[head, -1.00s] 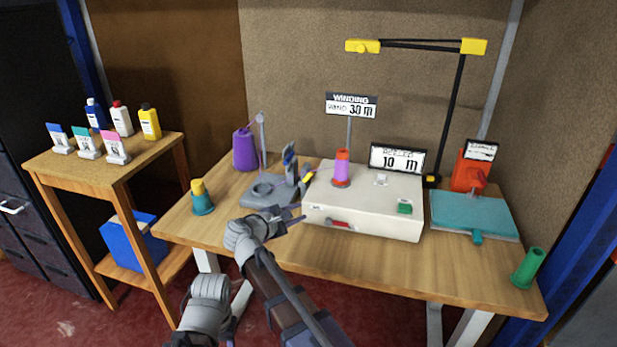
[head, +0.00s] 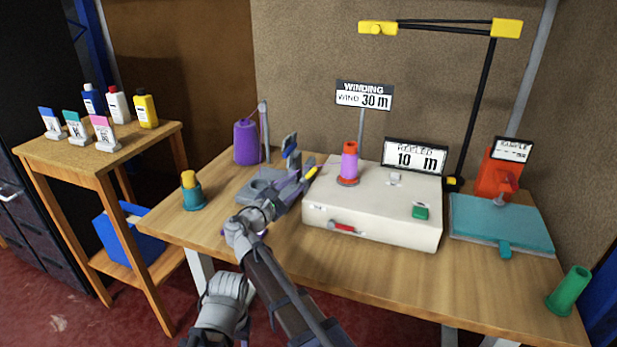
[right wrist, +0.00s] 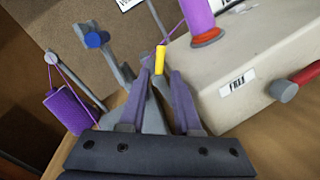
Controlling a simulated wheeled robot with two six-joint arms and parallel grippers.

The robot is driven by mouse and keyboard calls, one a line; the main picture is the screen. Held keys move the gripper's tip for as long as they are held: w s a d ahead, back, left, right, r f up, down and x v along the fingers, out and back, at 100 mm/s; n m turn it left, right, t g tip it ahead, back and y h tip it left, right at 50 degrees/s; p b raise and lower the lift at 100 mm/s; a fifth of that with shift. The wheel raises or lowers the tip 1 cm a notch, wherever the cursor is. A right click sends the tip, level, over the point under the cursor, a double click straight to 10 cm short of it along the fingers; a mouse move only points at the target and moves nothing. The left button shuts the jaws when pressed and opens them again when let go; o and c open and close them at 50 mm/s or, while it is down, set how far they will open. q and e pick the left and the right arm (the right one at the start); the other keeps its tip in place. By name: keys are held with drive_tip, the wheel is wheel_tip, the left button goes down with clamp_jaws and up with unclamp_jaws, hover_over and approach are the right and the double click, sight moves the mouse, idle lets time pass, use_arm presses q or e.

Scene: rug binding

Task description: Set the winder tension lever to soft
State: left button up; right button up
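A grey tension unit (head: 262,186) stands on the table left of the white winder box (head: 375,205). A thin lever with a yellow tip (head: 311,172) sits beside the box; I take it as the tension lever. The yellow tip also shows in the right wrist view (right wrist: 161,60). My right gripper (head: 300,173) is open, with its two purple-grey fingers reaching around the yellow tip. In the wrist view the tip lies between and just past the fingertips (right wrist: 163,74), with gaps at its sides; contact is unclear. Lever setting marks are not readable.
A red handle (head: 346,228) is on the box's front, and a purple-orange spool (head: 349,165) stands on top. A purple cone (head: 246,142) and thread stand are behind the tension unit. The table's front middle is clear.

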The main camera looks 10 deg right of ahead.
sight(310, 173)
drive_tip(key=x, duration=0.7)
clamp_jaws()
idle(0.4)
